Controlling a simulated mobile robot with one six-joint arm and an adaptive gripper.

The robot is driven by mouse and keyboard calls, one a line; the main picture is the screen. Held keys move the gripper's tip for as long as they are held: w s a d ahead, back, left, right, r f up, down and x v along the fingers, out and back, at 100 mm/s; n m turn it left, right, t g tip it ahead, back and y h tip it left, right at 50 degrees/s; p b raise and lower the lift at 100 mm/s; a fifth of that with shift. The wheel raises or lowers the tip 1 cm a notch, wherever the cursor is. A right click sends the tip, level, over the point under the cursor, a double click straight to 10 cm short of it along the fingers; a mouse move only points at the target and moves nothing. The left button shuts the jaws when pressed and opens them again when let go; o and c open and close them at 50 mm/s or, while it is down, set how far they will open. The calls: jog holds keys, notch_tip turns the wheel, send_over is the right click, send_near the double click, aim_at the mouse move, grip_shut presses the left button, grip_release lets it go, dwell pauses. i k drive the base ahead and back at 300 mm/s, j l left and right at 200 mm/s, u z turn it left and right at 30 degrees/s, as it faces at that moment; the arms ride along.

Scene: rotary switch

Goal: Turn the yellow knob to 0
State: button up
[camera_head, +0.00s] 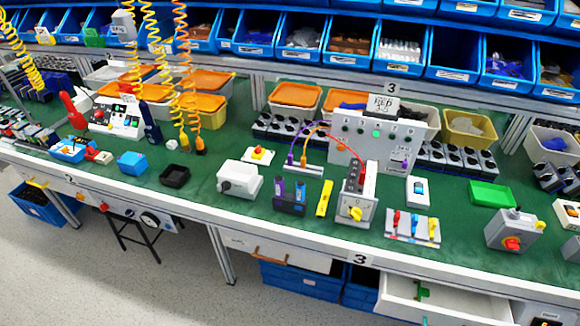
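A yellow knob (355,213) sits on the front face of a grey box (345,204). The box stands near the front edge of the green workbench (300,247), right of centre, and has red and black parts on its top. The knob is too small for me to read its setting or any 0 mark. My gripper is not in view, and nothing touches the knob in this view.
A bright yellow block (325,198) and a dark box (290,197) stand left of the knob's box. A panel with colored levers (413,227) lies to its right. A grey switch box (508,230) has a red-and-yellow knob. An open drawer (440,300) juts out below.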

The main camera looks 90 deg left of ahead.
aim_at(355, 213)
jog(key=k+j+u, duration=0.1)
jog(key=j+u, duration=0.2)
jog(key=u, duration=0.2)
jog(key=j+u, duration=0.25)
jog(key=u, duration=0.2)
jog(key=j+u, duration=0.35)
jog(key=u, duration=0.15)
jog(key=j+u, duration=0.3)
jog(key=u, duration=0.2)
jog(key=i+j, duration=0.2)
jog(key=j, duration=0.2)
jog(key=i+j, duration=0.15)
jog(key=j, duration=0.25)
jog(key=l+z, duration=0.1)
jog(key=z, duration=0.4)
jog(key=j+u, duration=0.3)
